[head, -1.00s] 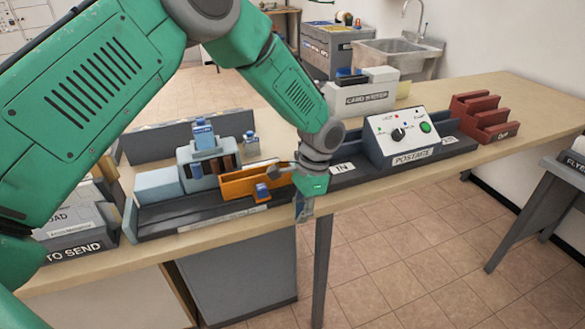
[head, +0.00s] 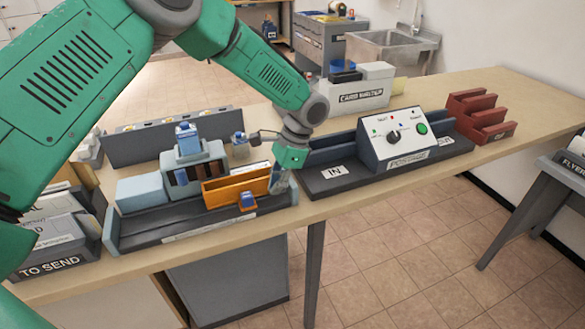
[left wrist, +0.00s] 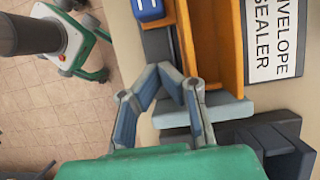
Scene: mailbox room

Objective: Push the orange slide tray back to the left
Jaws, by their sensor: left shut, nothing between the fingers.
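The orange slide tray (head: 225,193) sits on the dark base of the envelope sealer, right of the pale blue-grey machine body (head: 180,172). A blue knob (head: 248,203) is on its front. My left gripper (head: 284,184) is just beyond the tray's right end, low over the right part of the base, fingers pointing down. It is shut and empty. In the left wrist view its fingertips (left wrist: 183,80) are beside the end of the orange tray (left wrist: 215,60); contact cannot be told. The blue knob (left wrist: 149,9) shows at the top. My right gripper is not in view.
The postage machine (head: 400,143) with its "IN" platform (head: 330,178) stands close to the right. A card writer box (head: 360,92) is behind, and a red rack (head: 485,118) is farther right. A "to send" tray (head: 60,262) stands left of the sealer.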

